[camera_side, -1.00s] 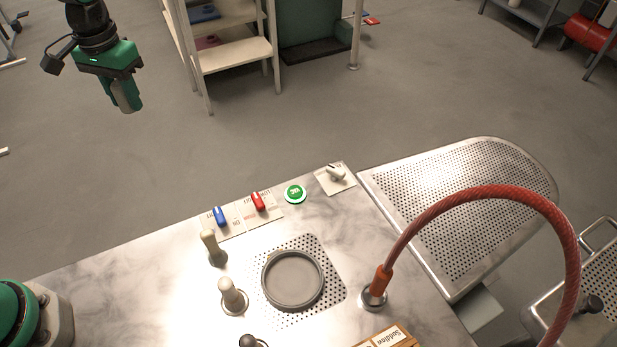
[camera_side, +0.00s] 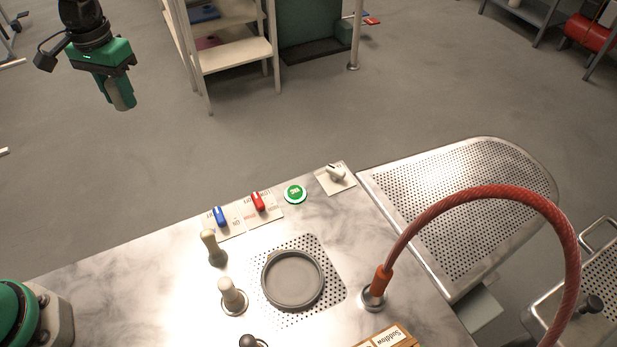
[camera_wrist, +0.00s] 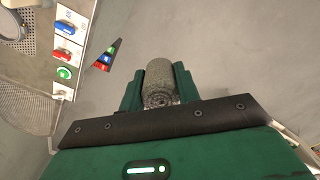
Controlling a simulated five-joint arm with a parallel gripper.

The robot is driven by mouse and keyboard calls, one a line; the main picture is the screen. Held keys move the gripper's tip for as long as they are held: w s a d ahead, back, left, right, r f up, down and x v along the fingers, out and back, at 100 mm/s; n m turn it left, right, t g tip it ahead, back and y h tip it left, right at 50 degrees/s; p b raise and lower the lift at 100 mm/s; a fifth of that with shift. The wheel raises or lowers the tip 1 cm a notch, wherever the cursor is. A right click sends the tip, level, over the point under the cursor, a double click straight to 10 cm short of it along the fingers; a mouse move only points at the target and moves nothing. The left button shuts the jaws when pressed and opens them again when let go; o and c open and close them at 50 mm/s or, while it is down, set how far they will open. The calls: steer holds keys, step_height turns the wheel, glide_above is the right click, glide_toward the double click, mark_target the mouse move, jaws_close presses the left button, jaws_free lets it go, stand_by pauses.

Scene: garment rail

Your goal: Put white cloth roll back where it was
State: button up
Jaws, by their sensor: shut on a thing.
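My gripper (camera_side: 115,92) is at the upper left of the side view, in the air over the floor beyond the worktop's far edge. In the wrist view my gripper (camera_wrist: 159,88) holds the roll (camera_wrist: 159,80) between both fingers. The roll looks greyish and fuzzy there, with its spiral end towards the camera. No empty spot for the roll can be made out for certain.
The metal worktop (camera_side: 130,270) has blue (camera_side: 220,216) and red (camera_side: 258,202) switches, a green button (camera_side: 295,194), upright pegs (camera_side: 231,294) and a round grey dish (camera_side: 292,279). A red hose (camera_side: 480,192) arches at right beside a perforated board (camera_side: 460,215). Pale shelves (camera_side: 235,55) stand behind.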

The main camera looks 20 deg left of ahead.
steer(key=d+f+m, duration=0.2)
steer(key=d+f, duration=0.1)
steer(key=d, duration=2.1)
steer(key=s+d+f+m, duration=0.1)
steer(key=s+d+f, duration=0.1)
steer(key=s+d, duration=0.75)
steer(key=s+d+f+m, duration=0.1)
steer(key=s+d+f, duration=0.1)
steer(key=s+d, duration=0.8)
glide_above(339, 247)
step_height(339, 247, down, 7)
steer(key=shift+f, duration=2.15)
steer(key=shift+f, duration=0.2)
steer(key=o, duration=0.9)
steer(key=shift+o, duration=0.2)
